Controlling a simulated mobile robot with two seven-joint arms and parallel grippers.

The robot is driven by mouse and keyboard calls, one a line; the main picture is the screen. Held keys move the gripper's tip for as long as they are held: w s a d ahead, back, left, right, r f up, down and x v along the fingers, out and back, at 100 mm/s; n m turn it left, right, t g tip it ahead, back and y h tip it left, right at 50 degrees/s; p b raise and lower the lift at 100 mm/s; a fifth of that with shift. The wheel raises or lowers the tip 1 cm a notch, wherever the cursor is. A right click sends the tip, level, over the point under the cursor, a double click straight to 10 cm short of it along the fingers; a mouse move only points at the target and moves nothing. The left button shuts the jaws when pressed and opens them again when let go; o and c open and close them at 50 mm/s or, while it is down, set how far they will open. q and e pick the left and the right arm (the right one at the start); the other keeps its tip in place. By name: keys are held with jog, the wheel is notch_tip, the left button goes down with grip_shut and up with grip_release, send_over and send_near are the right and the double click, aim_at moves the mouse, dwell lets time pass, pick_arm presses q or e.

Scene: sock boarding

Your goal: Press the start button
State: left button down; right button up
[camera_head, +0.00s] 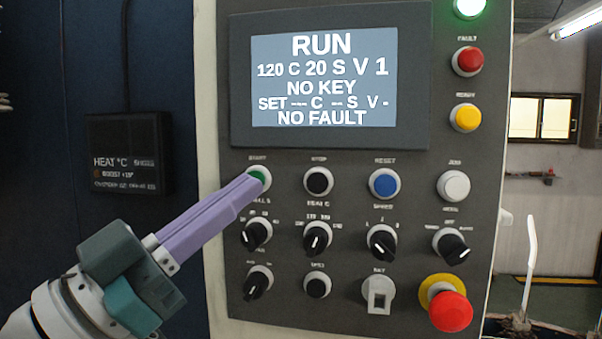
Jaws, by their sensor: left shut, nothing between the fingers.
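The green start button (257,174) sits at the upper left of the button rows on the grey control panel (335,250). My left gripper (256,186) is shut and empty, its long purple fingers together. Its tips are at the start button and cover the lower part of it; I cannot tell whether they touch it. The screen (324,79) above reads RUN, 120 C 20 S V 1, NO KEY and NO FAULT. My right gripper is not in view.
Beside the start button are a black stop button (318,181), a blue reset button (385,184) and a white button (453,186). Black knobs stick out below. A red emergency stop (450,311) is at lower right. A heat box (129,154) hangs at left.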

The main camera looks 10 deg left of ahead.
pick_arm(q)
jog(key=shift+s, duration=0.3)
jog(key=s+p, duration=0.2)
jog(key=s, duration=0.2)
jog(key=shift+s+a, duration=0.1)
jog(key=shift+s, duration=0.3)
dwell(0.5)
